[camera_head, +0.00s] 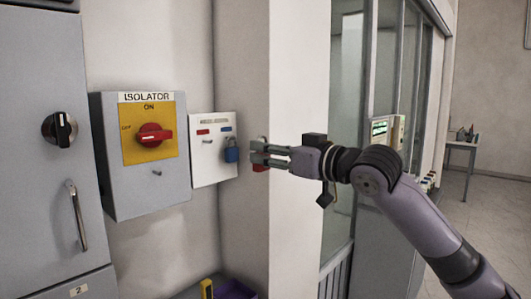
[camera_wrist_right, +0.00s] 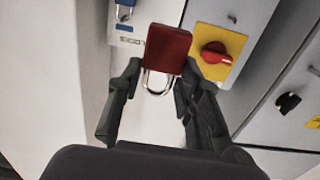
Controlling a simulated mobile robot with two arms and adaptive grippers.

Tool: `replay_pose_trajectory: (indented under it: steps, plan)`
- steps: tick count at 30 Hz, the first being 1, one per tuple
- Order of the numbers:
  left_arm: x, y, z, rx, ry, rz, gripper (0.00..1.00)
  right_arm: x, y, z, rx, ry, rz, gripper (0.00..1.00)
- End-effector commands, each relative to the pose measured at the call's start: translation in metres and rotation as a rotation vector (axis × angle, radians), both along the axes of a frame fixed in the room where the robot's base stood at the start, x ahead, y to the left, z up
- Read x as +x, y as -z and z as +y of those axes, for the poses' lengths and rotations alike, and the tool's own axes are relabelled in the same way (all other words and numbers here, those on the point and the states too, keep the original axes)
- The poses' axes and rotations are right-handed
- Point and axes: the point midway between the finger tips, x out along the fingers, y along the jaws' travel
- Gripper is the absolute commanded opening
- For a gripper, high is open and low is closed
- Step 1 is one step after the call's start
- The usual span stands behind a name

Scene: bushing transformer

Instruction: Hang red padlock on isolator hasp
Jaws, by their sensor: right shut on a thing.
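The red padlock (camera_wrist_right: 168,48) is between the fingers of my right gripper (camera_wrist_right: 159,75), which is shut on it. Its shackle shows on the near side in the wrist view. In the head view my right gripper (camera_head: 258,153) is in front of the wall corner, right of the white board, with a bit of red padlock (camera_head: 261,168) below the fingers. The isolator (camera_head: 146,190) is a grey box with a red handle on a yellow plate, labelled ON. A small metal hasp (camera_head: 157,173) sticks out below the plate. My left gripper is not in view.
A white board (camera_head: 212,175) right of the isolator carries a blue padlock (camera_head: 231,152) and an empty-looking peg under a red label. A grey cabinet (camera_head: 40,150) with knob and handle stands at the left. A yellow item (camera_head: 207,289) shows low in front.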

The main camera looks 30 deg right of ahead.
Motion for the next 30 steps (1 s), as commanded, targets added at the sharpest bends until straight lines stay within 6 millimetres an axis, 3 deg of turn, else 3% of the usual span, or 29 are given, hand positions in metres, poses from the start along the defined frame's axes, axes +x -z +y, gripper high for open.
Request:
replay_pose_trajectory:
  steps: [30]
  plan:
    - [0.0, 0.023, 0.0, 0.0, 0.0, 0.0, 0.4, -0.048, 0.001, -0.018, 0.0, 0.001, -0.001, 0.03]
